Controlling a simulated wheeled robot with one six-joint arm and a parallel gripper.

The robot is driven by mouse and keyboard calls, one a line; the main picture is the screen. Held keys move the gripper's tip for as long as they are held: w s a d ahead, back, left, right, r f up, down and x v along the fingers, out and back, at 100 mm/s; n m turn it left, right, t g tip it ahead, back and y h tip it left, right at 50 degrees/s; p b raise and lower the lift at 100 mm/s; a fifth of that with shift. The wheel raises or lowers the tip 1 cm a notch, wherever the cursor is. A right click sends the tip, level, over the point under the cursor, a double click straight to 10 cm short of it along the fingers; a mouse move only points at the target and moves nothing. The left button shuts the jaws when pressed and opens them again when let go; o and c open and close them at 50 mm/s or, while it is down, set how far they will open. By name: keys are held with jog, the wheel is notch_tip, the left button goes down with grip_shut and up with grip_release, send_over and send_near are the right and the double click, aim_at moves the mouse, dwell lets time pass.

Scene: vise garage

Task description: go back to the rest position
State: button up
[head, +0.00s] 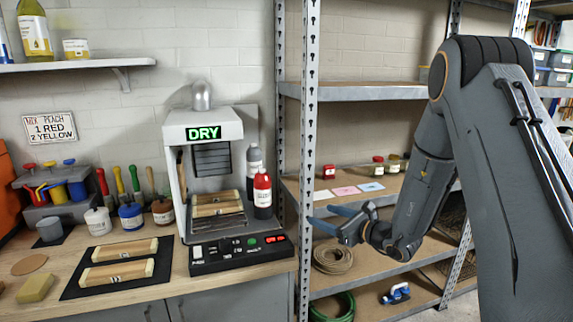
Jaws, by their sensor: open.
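My gripper (332,220) is at the end of my arm, right of the middle in the head view. Its blue fingers are spread apart and point left, with nothing between them. It hangs in the air in front of the metal shelving (372,92), to the right of the workbench (185,285) and its drying machine (205,125). My upper arm rises on the right and bends down to the gripper. It hides part of the shelves behind it.
The machine shows a green DRY sign and has wooden pieces (217,210) inside. A red bottle (262,193) stands at its right side. A shelf upright (308,150) stands left of my gripper. A dark mat (116,268) with two wooden pieces lies on the bench.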

jog(key=s+a+n+g, duration=0.2)
jog(key=s+n+g, duration=0.2)
jog(key=s, duration=0.3)
jog(key=s+a+f+n+g, duration=0.1)
jog(key=s+a+n+g, duration=0.25)
jog(key=s, duration=0.35)
jog(key=s+a+n+g, duration=0.1)
jog(key=s+n+g, duration=0.2)
jog(key=s+n, duration=0.35)
jog(key=s+d+r+n+h, duration=0.1)
jog(key=s+d+n+h, duration=0.9)
jog(key=s+d+n, duration=0.2)
jog(key=shift+s+d+n, duration=0.3)
jog(key=shift+s+d, duration=0.45)
jog(key=shift+s, duration=0.2)
jog(key=shift+g, duration=0.25)
